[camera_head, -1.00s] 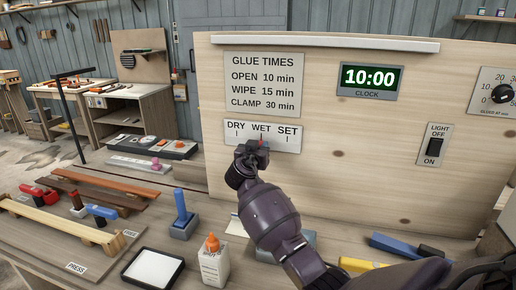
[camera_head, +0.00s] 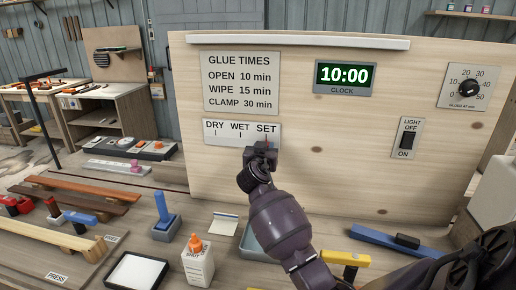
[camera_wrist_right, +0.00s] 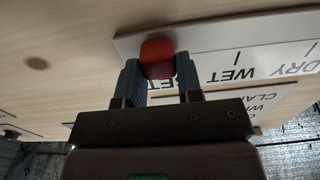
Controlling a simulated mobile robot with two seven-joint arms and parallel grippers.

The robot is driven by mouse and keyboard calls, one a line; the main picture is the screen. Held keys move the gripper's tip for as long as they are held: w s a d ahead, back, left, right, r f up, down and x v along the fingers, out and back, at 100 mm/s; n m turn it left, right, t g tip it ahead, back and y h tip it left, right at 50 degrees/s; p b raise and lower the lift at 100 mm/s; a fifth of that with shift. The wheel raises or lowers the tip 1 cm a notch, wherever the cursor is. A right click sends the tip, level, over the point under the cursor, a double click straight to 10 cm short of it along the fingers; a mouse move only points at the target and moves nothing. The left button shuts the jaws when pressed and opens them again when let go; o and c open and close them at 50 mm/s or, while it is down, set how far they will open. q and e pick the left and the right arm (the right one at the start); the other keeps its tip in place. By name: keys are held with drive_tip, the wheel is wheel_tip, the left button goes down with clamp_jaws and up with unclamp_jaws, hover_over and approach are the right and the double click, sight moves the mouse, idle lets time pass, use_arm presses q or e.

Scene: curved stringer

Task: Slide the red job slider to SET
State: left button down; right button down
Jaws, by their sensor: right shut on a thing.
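The red job slider (camera_wrist_right: 157,52) sits between the two fingers of my right gripper (camera_wrist_right: 158,70) in the wrist view, and the gripper is shut on it. In the head view my right gripper (camera_head: 262,148) is at the slider plate (camera_head: 226,137), just below the word SET at its right end. A thin red bit of the slider (camera_head: 267,139) shows under SET; the rest is hidden by the gripper. The marks under DRY and WET are uncovered. In the wrist view the gripper covers part of the word SET. My left gripper is not in view.
The plate is on an upright wooden panel, with a glue times sign (camera_head: 240,81) above, a clock (camera_head: 343,76), a light switch (camera_head: 407,138) and a dial (camera_head: 469,87). On the bench below stand a glue bottle (camera_head: 198,261), a blue-handled tool (camera_head: 163,215) and a black-rimmed tray (camera_head: 143,282).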

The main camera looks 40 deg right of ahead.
drive_tip(key=shift+d+f, duration=0.1)
drive_tip(key=shift+d, duration=0.05)
drive_tip(key=c, duration=1.2)
unclamp_jaws()
drive_tip(key=shift+s, duration=0.1)
drive_tip(key=o, duration=0.4)
drive_tip(key=shift+s, duration=0.1)
drive_tip(key=shift+o, duration=0.2)
drive_tip(key=b+v, duration=0.1)
drive_tip(key=v, duration=0.9)
drive_tip(key=shift+s+a, duration=0.15)
drive_tip(key=shift+a, duration=0.15)
